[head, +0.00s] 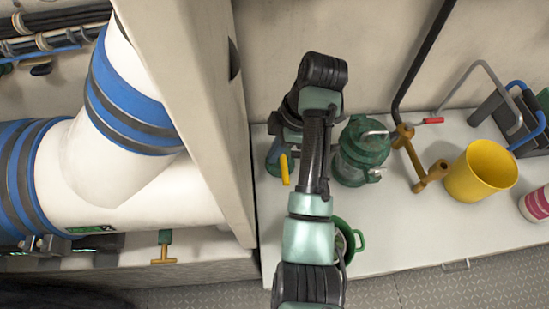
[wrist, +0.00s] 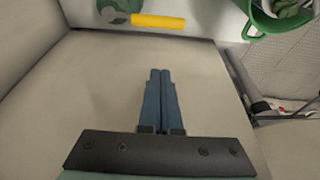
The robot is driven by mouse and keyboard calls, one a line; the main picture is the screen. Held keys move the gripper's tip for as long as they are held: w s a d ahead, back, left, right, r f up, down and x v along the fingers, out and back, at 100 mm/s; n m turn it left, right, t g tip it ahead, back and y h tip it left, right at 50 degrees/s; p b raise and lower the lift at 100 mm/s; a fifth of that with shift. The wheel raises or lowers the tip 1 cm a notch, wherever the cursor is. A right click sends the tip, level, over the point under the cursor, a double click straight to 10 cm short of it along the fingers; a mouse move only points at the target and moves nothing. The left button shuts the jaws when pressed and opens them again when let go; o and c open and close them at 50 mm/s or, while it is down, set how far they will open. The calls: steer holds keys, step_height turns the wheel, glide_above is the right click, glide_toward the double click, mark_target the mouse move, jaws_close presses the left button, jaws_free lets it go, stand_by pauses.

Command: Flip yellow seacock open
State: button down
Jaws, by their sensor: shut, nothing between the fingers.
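The yellow seacock handle (head: 285,169) shows in the head view just left of my arm, running roughly up and down the picture. Its green body (head: 273,157) is partly hidden by my arm. In the wrist view the yellow handle (wrist: 158,21) lies sideways near the top edge, with the green body (wrist: 112,8) at its left end, cut off by the frame. My gripper (wrist: 160,73) is shut and empty, its blue fingers together. The fingertips are apart from the handle, below it in the wrist view, over a bare pale surface. In the head view the fingers are hard to make out.
A green strainer (head: 362,152) stands right of my arm, and a green bucket (head: 347,240) is partly behind it. A brass fitting with a red handle (head: 433,121) and a yellow bucket (head: 480,171) stand further right. A pale upright panel (head: 195,95) borders the left.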

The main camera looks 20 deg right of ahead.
mark_target(283, 165)
steer(key=shift+s, duration=0.15)
steer(key=s+b+x, duration=0.1)
steer(key=x, duration=0.9)
steer(key=shift+d+r+p, duration=0.2)
steer(key=shift+d, duration=0.75)
steer(key=shift+d+r+p, duration=0.15)
steer(key=shift+d+r, duration=0.05)
steer(key=shift+d, duration=0.75)
